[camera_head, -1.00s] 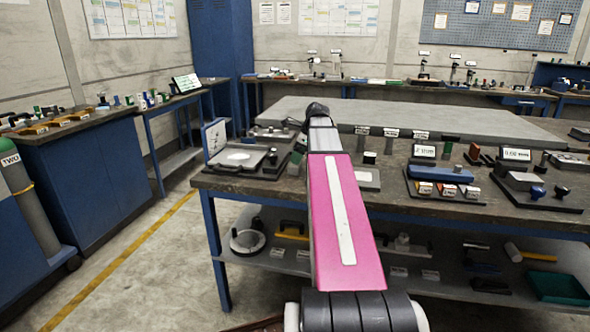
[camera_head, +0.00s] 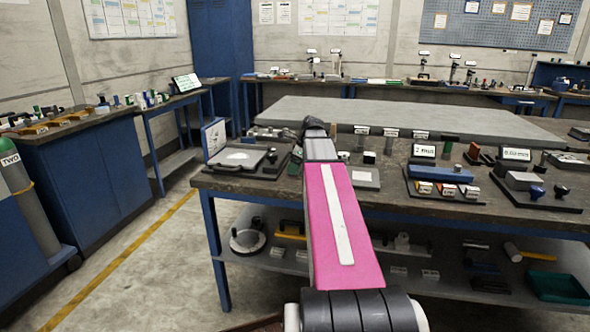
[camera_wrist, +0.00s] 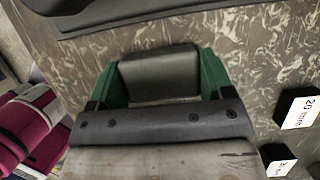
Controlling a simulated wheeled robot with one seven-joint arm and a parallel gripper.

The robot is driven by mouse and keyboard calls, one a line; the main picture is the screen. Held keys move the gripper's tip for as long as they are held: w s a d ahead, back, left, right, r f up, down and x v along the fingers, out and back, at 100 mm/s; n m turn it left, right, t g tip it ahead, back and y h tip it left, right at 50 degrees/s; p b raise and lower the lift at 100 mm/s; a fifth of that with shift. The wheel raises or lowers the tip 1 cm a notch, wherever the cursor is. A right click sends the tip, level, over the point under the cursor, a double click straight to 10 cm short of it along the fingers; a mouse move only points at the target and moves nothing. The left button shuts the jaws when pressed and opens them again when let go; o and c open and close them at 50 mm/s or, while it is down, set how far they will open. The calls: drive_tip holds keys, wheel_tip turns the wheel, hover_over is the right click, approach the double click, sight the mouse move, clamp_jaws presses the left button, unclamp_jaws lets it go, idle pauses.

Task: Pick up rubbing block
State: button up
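The rubbing block, by its look a dark grey block with rounded edges (camera_wrist: 158,78), lies on the streaked bench top in the wrist view. My gripper (camera_wrist: 160,66) is over it, with one green finger on its left and one on its right. The fingers stand wide apart near the ends of the dark palm bar, so the gripper looks open around the block. Whether the fingers touch its sides I cannot tell. In the head view my gripper (camera_head: 296,162) is low over the bench's left part, and my arm hides the block.
Small labelled blocks (camera_wrist: 297,110) stand right of my gripper. A dark plate shows at the top of the wrist view. In the head view a black tray (camera_head: 240,160) sits close on the left, a small grey plate (camera_head: 364,177) on the right, and a raised grey slab (camera_head: 420,118) behind.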

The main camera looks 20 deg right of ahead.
drive_tip(key=shift+c, duration=0.4)
wheel_tip(320, 180, up, 10)
idle(0.4)
